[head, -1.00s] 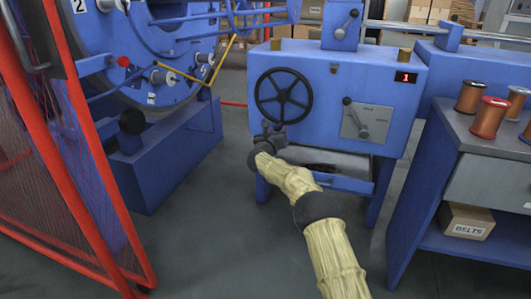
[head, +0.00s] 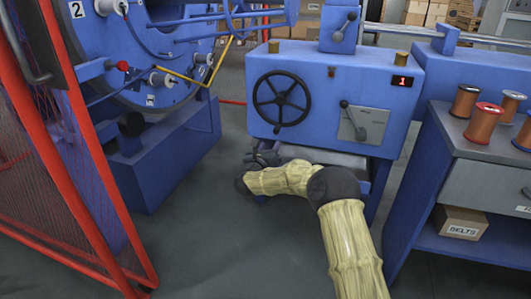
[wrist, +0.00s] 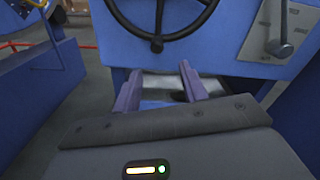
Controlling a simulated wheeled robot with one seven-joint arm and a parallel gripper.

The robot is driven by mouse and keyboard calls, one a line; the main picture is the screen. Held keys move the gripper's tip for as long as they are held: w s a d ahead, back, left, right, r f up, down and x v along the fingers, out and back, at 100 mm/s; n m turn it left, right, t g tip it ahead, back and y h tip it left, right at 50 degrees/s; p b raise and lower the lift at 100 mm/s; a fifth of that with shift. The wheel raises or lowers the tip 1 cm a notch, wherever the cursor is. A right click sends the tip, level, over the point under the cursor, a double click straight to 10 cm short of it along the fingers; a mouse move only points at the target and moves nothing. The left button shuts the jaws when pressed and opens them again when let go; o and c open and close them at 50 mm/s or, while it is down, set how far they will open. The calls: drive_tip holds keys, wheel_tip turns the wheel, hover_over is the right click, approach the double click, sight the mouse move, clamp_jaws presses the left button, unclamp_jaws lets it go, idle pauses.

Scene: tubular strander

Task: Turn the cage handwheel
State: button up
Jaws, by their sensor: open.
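The cage handwheel (head: 282,101) is a black spoked wheel on the front of a blue machine housing. A small knob (head: 277,129) sits at the bottom of its rim. The wheel's upper part is cut off in the wrist view.
A grey lever (head: 350,118) on a plate is right of the wheel, below a red display reading 1 (head: 402,81). A red mesh guard (head: 70,165) stands at left. A bench with copper spools (head: 482,123) is at right. Floor at lower left is clear.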

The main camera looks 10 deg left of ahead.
drive_tip(key=s, duration=0.1)
drive_tip(key=s+p, duration=0.1)
drive_tip(key=s, duration=0.3)
drive_tip(key=shift+s+a+p, duration=0.1)
drive_tip(key=shift+a+p, duration=0.2)
drive_tip(key=shift+a, duration=0.1)
